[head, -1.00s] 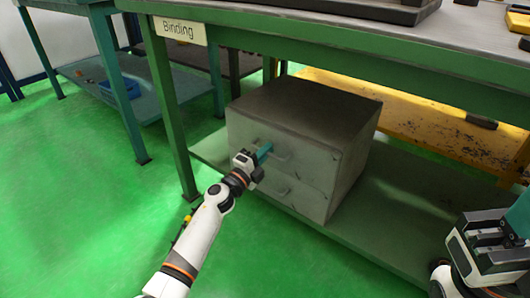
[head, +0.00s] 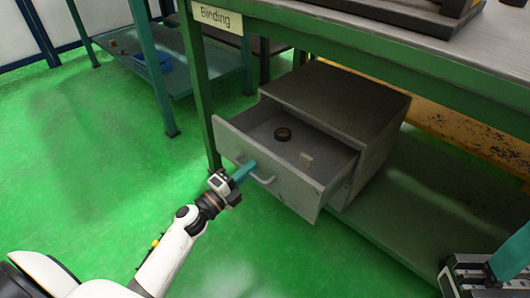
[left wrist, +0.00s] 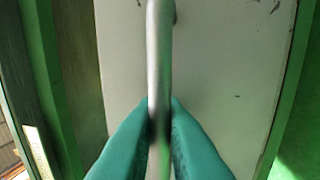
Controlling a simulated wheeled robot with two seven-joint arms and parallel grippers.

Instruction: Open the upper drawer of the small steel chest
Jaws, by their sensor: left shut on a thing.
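The small steel chest (head: 335,98) stands on the lower shelf of the green bench. Its upper drawer (head: 318,200) is pulled well out, and its inside shows. A dark ring-shaped thing (head: 283,134) and a small pale block (head: 306,158) lie in the drawer. My left gripper (head: 246,170) is at the drawer's front and shut on its handle (head: 264,179). In the left wrist view the handle bar (left wrist: 160,60) runs between the two teal fingers. My right gripper (head: 508,262) is at the lower right edge, partly cut off, away from the chest.
The green bench (head: 350,35) with a "Binding" sign (head: 215,17) stands over the chest, its leg (head: 200,90) close to the drawer's left side. The shelf (head: 420,200) right of the chest is bare. Green floor (head: 100,180) lies open at left.

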